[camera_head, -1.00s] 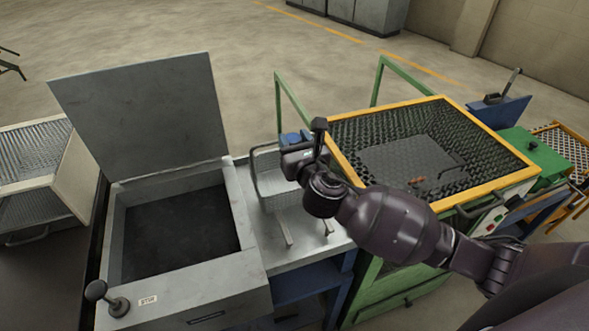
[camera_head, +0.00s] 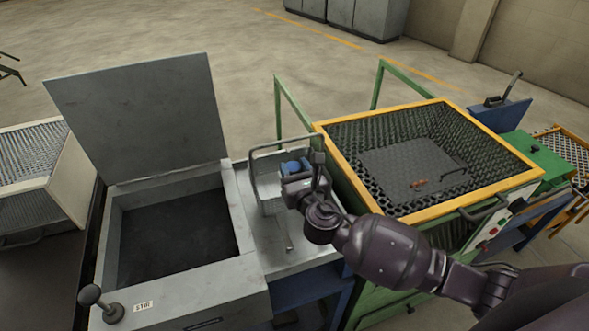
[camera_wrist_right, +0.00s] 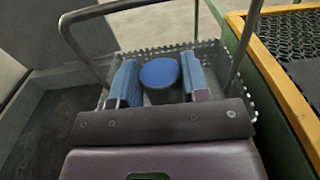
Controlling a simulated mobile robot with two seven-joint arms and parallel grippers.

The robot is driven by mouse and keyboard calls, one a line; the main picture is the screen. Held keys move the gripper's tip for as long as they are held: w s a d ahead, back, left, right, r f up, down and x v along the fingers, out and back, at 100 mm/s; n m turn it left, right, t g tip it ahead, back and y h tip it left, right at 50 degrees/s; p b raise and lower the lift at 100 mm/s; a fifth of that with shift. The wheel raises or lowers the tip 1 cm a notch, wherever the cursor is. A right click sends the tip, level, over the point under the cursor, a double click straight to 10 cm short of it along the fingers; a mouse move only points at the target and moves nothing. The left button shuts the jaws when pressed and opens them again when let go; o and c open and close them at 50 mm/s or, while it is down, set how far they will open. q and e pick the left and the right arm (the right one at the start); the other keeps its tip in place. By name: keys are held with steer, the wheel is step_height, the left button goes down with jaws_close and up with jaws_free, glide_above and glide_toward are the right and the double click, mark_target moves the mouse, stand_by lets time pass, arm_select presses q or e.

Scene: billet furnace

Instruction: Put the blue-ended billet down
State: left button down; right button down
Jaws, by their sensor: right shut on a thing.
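My right gripper (camera_head: 296,172) is shut on the blue-ended billet. In the right wrist view the billet (camera_wrist_right: 159,74) shows its round blue end between the two blue finger pads, with its dark side below. A small mesh basket with a raised wire handle (camera_head: 252,180) stands on the metal bench between the open box and the yellow-rimmed bin. The gripper is over or inside this basket, and its handle also shows in the right wrist view (camera_wrist_right: 66,35). The billet's lower end is hidden, so I cannot tell whether it touches the basket floor. My left gripper is out of view.
A grey box (camera_head: 257,236) with its lid (camera_head: 140,115) raised stands left of the basket. A yellow-rimmed mesh bin (camera_head: 330,160) on a green frame stands right, close to my arm. A wire rack (camera_head: 30,155) is at far left.

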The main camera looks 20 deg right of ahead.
steer(key=shift+f, duration=0.25)
steer(key=shift+f+b, duration=0.3)
steer(key=c, duration=0.6)
jaws_free()
steer(key=shift+r, duration=0.1)
